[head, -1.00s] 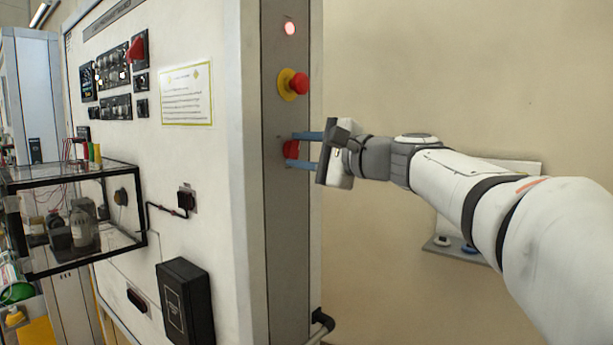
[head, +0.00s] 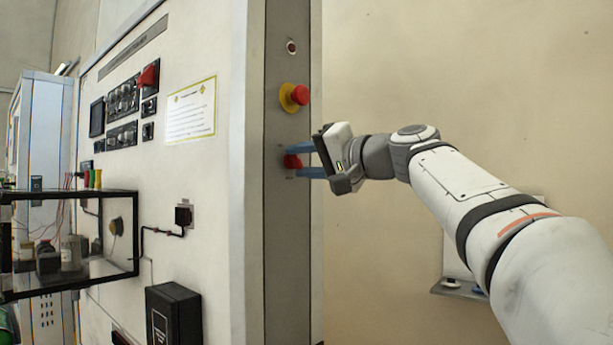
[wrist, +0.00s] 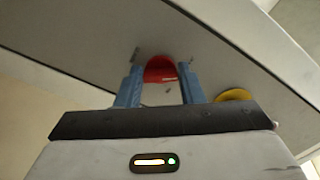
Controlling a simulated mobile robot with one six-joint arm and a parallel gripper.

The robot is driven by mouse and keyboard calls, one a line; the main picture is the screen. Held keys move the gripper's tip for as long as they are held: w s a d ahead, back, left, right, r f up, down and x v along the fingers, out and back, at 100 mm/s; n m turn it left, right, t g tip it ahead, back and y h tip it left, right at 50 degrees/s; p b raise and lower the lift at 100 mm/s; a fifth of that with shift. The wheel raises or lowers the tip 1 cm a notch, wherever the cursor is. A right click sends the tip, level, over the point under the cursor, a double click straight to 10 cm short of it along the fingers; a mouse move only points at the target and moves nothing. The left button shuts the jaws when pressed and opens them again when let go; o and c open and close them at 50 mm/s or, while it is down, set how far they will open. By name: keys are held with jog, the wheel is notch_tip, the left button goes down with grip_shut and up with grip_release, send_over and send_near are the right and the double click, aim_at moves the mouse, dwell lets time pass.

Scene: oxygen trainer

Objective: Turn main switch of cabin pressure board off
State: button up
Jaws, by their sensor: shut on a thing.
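The red main switch (head: 291,161) is on the grey side strip of the cabinet, below a red emergency button with a yellow collar (head: 294,96). My gripper (head: 301,161) is shut on the switch, with one blue finger above it and one below. In the wrist view the red switch (wrist: 160,69) sits between the two blue fingers (wrist: 160,84). The fingers hide part of the switch and its markings. The indicator lamp (head: 291,47) above the emergency button is dark.
The cabinet front (head: 210,60) carries a panel of dark meters and a red knob (head: 148,76). A black box (head: 173,315) is mounted low on it. A glass-sided case (head: 70,240) is at left. A small wall shelf (head: 460,288) is below my arm.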

jog(key=shift+n+b, duration=0.65)
jog(key=shift+n, duration=0.45)
jog(key=o, duration=1)
jog(key=v, duration=0.7)
jog(key=shift+s+d+b, duration=0.25)
jog(key=shift+b, duration=0.15)
